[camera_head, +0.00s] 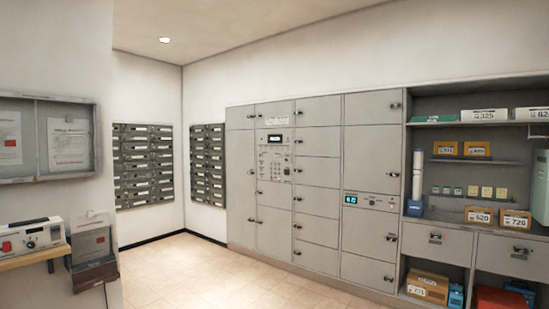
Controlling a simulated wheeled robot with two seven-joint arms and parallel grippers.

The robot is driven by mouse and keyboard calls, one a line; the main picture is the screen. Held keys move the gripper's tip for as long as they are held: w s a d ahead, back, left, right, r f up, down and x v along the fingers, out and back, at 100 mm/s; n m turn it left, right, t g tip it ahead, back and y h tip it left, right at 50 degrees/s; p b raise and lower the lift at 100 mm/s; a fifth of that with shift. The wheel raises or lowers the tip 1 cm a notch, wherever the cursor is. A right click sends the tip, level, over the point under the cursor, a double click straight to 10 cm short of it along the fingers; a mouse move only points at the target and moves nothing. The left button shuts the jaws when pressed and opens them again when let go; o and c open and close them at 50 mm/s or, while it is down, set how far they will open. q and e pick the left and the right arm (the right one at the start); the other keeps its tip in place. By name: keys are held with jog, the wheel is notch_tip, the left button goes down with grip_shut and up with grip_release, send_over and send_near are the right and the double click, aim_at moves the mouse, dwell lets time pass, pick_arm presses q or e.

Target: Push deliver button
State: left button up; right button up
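No label that reads "deliver" can be made out, so I cannot tell which control is the deliver button. A grey parcel locker (320,223) along the back wall carries a keypad panel (274,164) with a small lit screen (274,138) above it. A second locker panel with a blue-green display (351,199) sits lower and to the right. At the left, a white machine (32,237) with a small red square (6,246) on its front stands on a wooden shelf. Neither of my grippers shows in the head view.
Dark mailbox banks (143,164) hang in the far corner. Open shelves (470,216) at the right hold numbered boxes. A grey box (90,240) hangs by the left wall's edge under a notice board (46,139). The tiled floor (200,272) in the middle is clear.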

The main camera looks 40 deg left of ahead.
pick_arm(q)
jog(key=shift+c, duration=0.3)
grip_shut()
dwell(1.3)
